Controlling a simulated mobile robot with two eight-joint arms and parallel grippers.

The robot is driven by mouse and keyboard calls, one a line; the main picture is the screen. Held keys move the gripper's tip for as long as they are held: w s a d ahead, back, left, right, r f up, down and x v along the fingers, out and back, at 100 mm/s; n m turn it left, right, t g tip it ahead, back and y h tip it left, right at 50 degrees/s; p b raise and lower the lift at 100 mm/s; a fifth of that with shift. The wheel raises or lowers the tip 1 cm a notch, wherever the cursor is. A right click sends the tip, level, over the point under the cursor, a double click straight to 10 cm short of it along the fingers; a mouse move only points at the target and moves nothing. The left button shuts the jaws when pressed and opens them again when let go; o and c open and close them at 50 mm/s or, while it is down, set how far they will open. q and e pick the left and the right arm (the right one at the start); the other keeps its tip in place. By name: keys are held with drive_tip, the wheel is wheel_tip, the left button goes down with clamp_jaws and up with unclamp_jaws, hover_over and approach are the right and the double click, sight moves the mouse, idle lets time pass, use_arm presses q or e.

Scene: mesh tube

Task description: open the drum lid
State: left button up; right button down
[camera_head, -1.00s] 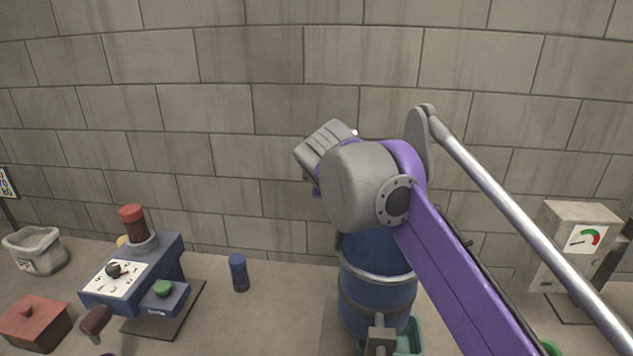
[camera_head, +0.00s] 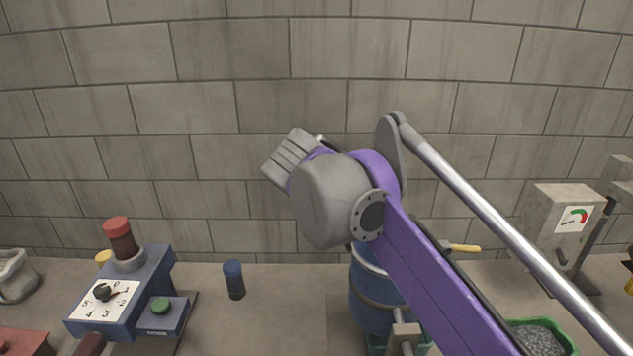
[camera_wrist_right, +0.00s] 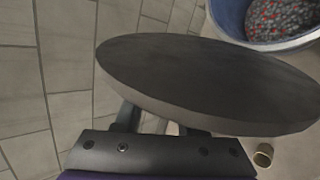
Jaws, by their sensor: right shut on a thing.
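The blue drum (camera_head: 375,304) stands on the floor below my right arm, and the arm covers much of its top. In the right wrist view the drum (camera_wrist_right: 224,14) is open at the upper right, with grey and red bits inside. My right gripper (camera_wrist_right: 160,122) is shut on the round dark lid (camera_wrist_right: 205,78), held clear of the drum. The lid is hidden in the head view, where my right wrist is left of and above the drum. My left gripper is not in view.
A blue machine with a dial (camera_head: 103,295) and a red-topped post stands left. A small dark-blue cylinder (camera_head: 234,281) stands between it and the drum. A gauge box (camera_head: 562,220) and a tub of grey gravel (camera_head: 540,338) are right. A block wall (camera_head: 290,60) closes the back.

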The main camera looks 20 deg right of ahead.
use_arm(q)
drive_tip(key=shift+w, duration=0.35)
use_arm(e)
drive_tip(key=shift+w+a+f+n+h, duration=0.3)
drive_tip(key=shift+a+f+h, duration=0.2)
drive_tip(key=shift+a, duration=0.1)
drive_tip(key=c, duration=0.5)
unclamp_jaws()
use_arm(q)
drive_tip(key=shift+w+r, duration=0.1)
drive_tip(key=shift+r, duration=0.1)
use_arm(e)
drive_tip(key=v, duration=1.1)
